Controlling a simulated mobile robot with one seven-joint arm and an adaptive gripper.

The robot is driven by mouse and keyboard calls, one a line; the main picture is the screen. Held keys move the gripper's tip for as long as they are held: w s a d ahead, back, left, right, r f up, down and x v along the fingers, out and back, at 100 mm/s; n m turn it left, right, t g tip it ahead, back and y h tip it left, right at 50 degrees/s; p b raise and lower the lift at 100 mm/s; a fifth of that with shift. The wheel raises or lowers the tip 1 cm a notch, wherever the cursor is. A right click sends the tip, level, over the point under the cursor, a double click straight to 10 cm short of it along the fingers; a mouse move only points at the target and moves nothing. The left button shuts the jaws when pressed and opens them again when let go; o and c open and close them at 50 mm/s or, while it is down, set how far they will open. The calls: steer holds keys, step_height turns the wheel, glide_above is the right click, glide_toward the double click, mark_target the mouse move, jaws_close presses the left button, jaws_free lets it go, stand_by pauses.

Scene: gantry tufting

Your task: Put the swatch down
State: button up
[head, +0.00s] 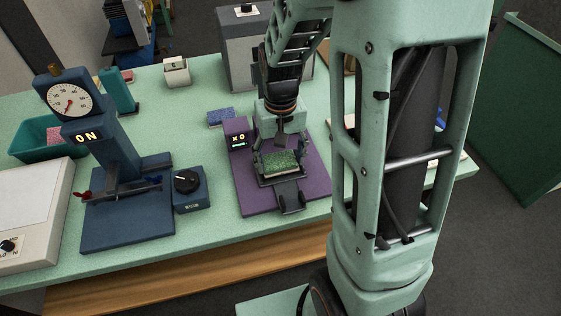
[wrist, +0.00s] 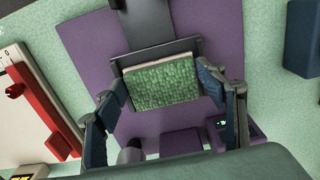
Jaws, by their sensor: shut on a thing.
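The swatch (head: 281,161) is a green, tufted square with a pale edge. It also shows in the wrist view (wrist: 160,85), lying over the dark plate (wrist: 160,52) of the purple device (head: 313,187). My gripper (head: 280,165) is shut on the swatch, with one blue-padded finger at each side in the wrist view (wrist: 163,89). The swatch looks level and at or just above the plate; its underside is hidden, so I cannot tell whether it rests there. The device's display (head: 238,137) reads "x0".
A blue swatch (head: 221,117) lies on the green table behind the device. A blue dial press (head: 126,226) and a knob box (head: 188,188) stand to the left. A teal tray (head: 30,137) holds a pink swatch. A grey box (head: 240,50) stands behind my gripper.

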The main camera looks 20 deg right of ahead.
mark_target(280, 163)
steer(key=shift+f, duration=0.25)
steer(key=shift+f, duration=0.2)
steer(key=o, duration=1)
steer(key=shift+r, duration=0.15)
step_height(280, 163, up, 12)
steer(key=shift+r+p, duration=0.1)
steer(key=shift+p, duration=0.3)
